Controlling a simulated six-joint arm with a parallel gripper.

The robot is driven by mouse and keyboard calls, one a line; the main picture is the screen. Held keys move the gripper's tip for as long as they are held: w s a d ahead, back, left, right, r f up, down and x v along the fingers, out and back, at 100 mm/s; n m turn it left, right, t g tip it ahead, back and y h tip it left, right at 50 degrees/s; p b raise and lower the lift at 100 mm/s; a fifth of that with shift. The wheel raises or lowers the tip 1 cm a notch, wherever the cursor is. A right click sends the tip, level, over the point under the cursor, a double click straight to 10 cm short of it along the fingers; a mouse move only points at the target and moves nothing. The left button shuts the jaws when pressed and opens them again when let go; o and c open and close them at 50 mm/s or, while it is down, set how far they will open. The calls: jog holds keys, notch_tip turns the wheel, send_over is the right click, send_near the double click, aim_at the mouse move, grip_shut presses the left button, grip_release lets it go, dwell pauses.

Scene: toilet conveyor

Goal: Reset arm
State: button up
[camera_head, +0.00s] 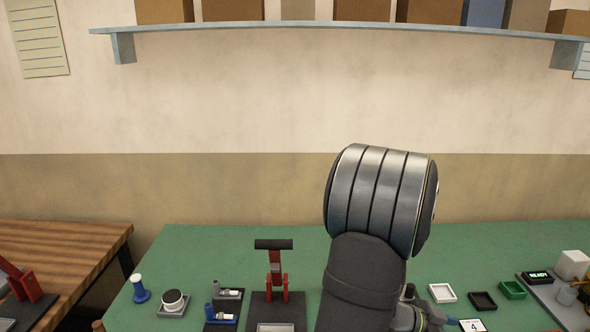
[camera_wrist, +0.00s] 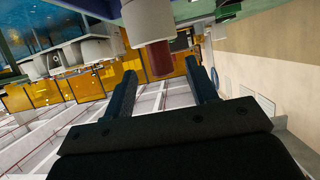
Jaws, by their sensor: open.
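My arm stands up in the middle right of the head view and hides part of the green bench behind it. My gripper shows in the wrist view, its two dark fingers (camera_wrist: 161,68) apart with nothing held between them. A pale cylinder with a dark red lower part shows beyond the fingertips, and I cannot tell what it is or how far off.
The green bench (camera_head: 200,240) holds a red-handled clamp (camera_head: 275,275), a blue-and-white piece (camera_head: 140,289), small trays (camera_head: 442,293) and a device reading READY (camera_head: 538,276). A wooden table (camera_head: 60,250) stands left. A shelf (camera_head: 300,26) with boxes hangs above.

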jog(key=s+d+r, duration=0.3)
jog(key=s+r, duration=0.3)
jog(key=s, duration=0.4)
jog(key=w+d+n+t, duration=0.2)
jog(key=w+d, duration=0.6)
jog(key=d, duration=0.2)
jog(key=w+d+n+t+y, duration=0.1)
jog(key=w+d+n+t, duration=0.1)
jog(key=w+d, duration=0.6)
jog(key=shift+d+r+n+t, duration=0.25)
jog(key=shift+d+t, duration=0.35)
jog(key=shift+d, duration=0.65)
jog(key=shift+a, duration=0.1)
jog(key=s+a+m+g, duration=0.3)
jog(key=s+a, duration=0.9)
jog(key=a, duration=0.5)
jog(key=shift+s+r+m+g+h, duration=0.15)
jog(key=shift+s+m+g+h, duration=0.25)
jog(key=shift+g, duration=0.2)
jog(key=shift+w, duration=0.15)
